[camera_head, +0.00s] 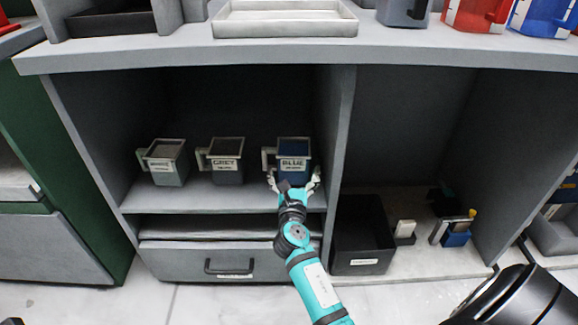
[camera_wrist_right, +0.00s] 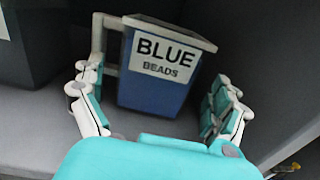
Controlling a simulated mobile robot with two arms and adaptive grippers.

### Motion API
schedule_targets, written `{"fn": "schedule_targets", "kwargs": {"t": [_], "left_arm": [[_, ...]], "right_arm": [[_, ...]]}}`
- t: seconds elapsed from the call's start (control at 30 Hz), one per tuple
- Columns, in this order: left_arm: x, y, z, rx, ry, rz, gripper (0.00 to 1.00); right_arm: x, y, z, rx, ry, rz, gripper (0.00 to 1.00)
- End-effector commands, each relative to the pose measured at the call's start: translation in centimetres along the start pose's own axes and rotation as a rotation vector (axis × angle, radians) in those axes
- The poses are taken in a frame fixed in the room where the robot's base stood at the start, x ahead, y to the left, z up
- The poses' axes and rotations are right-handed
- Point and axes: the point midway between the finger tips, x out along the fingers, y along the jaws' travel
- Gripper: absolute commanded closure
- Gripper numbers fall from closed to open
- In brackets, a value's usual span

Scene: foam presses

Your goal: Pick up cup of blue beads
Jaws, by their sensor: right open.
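The cup of blue beads (camera_head: 294,160) stands upright on the cabinet shelf, at the right end of a row of cups. It has a handle on its left side and a label reading BLUE. In the right wrist view the blue cup (camera_wrist_right: 152,92) has the label BLUE BEADS facing me. My right gripper (camera_head: 294,182) is open in front of the cup. In the wrist view its fingers (camera_wrist_right: 160,108) are spread to the left and right of the cup's lower part, apart from its sides. The beads inside cannot be made out. My left gripper is not in view.
A grey cup (camera_head: 226,160) and another labelled cup (camera_head: 165,162) stand to the left on the shelf (camera_head: 200,197). A divider wall (camera_head: 338,150) is close on the right. The countertop (camera_head: 290,52) overhangs above, a drawer (camera_head: 205,262) is below. A black bin (camera_head: 362,235) stands right.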

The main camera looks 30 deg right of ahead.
Motion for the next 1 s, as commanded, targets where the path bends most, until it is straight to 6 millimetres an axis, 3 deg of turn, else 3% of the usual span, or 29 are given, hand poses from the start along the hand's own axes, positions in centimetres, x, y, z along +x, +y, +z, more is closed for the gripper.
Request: {"fn": "schedule_targets", "kwargs": {"t": [0.2,0.5,0.8,1.0], "left_arm": [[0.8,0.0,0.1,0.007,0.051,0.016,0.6],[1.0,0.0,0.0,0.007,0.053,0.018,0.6],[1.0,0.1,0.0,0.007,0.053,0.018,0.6],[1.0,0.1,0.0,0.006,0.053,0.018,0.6]], "right_arm": [[3.0,0.1,-0.1,0.0,-0.001,0.0,0.0],[3.5,0.1,0.0,0.0,0.0,0.0,0.01],[3.4,0.1,0.0,0.0,0.0,0.001,0.41],[3.4,0.1,0.1,0.0,-0.001,0.001,0.44]]}}
